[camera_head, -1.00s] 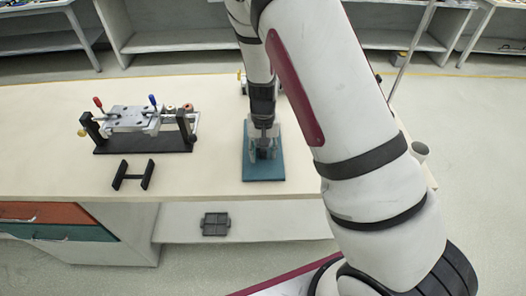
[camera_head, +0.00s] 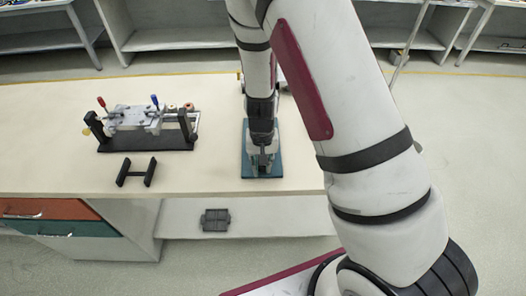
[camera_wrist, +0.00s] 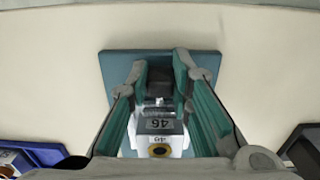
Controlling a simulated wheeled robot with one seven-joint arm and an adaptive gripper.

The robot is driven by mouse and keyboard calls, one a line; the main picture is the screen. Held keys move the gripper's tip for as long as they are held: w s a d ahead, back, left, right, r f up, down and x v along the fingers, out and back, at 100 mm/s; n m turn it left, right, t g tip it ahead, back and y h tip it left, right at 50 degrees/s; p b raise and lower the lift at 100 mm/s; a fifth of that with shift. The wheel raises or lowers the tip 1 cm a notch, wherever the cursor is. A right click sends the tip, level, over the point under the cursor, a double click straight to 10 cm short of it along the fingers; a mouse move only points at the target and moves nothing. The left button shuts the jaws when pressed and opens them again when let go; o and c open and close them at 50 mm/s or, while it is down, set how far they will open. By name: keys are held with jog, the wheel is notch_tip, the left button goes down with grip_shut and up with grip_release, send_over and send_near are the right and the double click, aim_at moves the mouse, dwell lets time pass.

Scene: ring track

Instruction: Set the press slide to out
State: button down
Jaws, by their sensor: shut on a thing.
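The press stands on a teal base plate (camera_head: 249,170) at the table's front, right of the middle; the plate also shows in the wrist view (camera_wrist: 111,64). My gripper (camera_head: 263,152) points down over the plate. In the wrist view its teal-padded fingers (camera_wrist: 161,70) stand either side of a dark part of the press slide (camera_wrist: 160,76) and are shut on it. The fingers and arm hide much of the press, so the slide's exact position cannot be told.
A black fixture (camera_head: 146,146) with red and blue handles stands to the left on the table. A black H-shaped stand (camera_head: 136,172) lies before it. A dark grey tray (camera_head: 215,220) sits on the lower shelf. Table between fixture and press is clear.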

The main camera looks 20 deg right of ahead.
jog(key=shift+s+a, duration=0.25)
jog(key=shift+s, duration=0.45)
jog(key=shift+s+a, duration=0.2)
jog(key=shift+s, duration=0.5)
jog(key=c, duration=1.4)
grip_release()
jog(key=shift+c, duration=0.2)
jog(key=shift+r, duration=0.1)
jog(key=shift+w+r, duration=0.1)
jog(key=shift+r, duration=0.15)
notch_tip(320, 180, up, 11)
jog(key=shift+r, duration=0.15)
